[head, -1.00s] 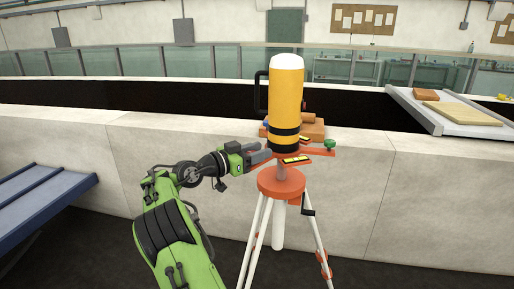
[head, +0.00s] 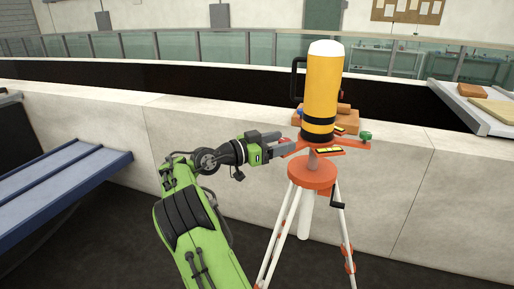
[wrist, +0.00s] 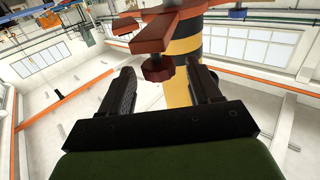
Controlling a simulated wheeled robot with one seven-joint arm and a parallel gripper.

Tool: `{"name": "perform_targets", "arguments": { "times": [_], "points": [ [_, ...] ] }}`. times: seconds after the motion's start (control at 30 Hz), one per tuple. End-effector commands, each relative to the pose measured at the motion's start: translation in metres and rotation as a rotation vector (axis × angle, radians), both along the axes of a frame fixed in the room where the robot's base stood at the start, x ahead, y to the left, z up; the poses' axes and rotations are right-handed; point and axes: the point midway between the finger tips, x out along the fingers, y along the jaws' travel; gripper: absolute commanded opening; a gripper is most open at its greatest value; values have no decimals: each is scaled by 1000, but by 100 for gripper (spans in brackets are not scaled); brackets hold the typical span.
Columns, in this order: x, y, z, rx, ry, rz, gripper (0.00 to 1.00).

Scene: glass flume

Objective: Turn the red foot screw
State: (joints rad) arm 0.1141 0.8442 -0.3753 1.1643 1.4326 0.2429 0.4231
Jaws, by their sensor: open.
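The red foot screw (wrist: 158,68) is a dark red, lobed knob under one arm of the orange-red base plate. In the wrist view it sits between the fingertips of my open gripper (wrist: 160,76), with space visible on both sides. In the head view my gripper (head: 283,147) is at the left end of the base plate (head: 352,142), and its fingers largely hide the screw. A yellow, black-banded instrument (head: 322,88) with a white top stands upright on the plate, above an orange tripod head (head: 312,173) with white legs.
A green foot screw (head: 365,136) is at the plate's right end. Behind are a pale flume wall (head: 400,165) and bricks (head: 343,118) on its ledge. A crank handle (head: 337,204) juts from the tripod. A blue bench (head: 60,185) stands at left.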

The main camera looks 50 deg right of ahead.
Motion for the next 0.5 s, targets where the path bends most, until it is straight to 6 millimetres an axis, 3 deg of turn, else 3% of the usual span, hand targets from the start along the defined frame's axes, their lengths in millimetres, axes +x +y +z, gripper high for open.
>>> {"name": "perform_targets", "arguments": {
  "times": [0.1, 0.3, 0.5],
  "points": [
    [14, 35, 1, -3, 3, 7, 63],
    [31, 85, 1, -3, 2, 5, 63],
    [39, 109, 1, -1, 1, 1, 63]
  ]
}}
